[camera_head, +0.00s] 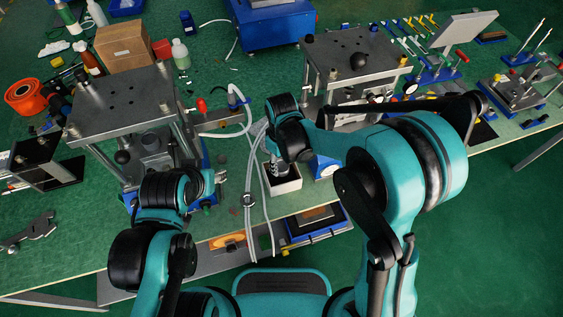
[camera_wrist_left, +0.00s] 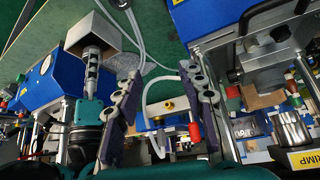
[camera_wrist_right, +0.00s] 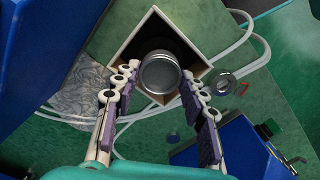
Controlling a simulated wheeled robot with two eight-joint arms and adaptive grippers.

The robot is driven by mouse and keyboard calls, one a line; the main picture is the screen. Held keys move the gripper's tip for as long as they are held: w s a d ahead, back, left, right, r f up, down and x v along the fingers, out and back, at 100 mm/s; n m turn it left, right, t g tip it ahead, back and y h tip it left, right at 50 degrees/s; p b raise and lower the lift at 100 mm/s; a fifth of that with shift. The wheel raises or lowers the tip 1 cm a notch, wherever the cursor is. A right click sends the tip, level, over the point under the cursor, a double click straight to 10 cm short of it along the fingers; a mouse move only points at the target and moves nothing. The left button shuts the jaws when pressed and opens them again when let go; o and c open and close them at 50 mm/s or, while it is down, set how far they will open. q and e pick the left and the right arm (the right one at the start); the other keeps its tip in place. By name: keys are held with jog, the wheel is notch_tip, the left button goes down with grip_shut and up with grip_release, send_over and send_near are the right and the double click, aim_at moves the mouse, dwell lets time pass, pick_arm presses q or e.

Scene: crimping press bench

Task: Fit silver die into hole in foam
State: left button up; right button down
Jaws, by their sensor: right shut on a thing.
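The silver die (camera_wrist_right: 160,74) is a round metal cylinder between the fingers of my right gripper (camera_wrist_right: 158,88), over the open white box (camera_wrist_right: 128,48). The box interior looks dark. In the head view my right gripper (camera_head: 278,167) points down into the white box (camera_head: 287,187). It also reaches the box (camera_wrist_left: 97,30) in the left wrist view. The foam's hole is hidden, and I cannot tell how deep the die sits. My left gripper (camera_wrist_left: 157,82) is open and empty near the left press.
The left press (camera_head: 125,90) and right press (camera_head: 355,55) flank the box. White hoses (camera_head: 252,165) run beside it, with a metal ring (camera_head: 247,200) near them. A blue tray (camera_head: 318,224) lies at the front edge.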

aim_at(282, 167)
jog(key=shift+f+b, duration=1)
jog(key=shift+f, duration=0.3)
jog(key=c, duration=0.8)
grip_release()
notch_tip(282, 167, up, 12)
jog(key=shift+r, duration=0.1)
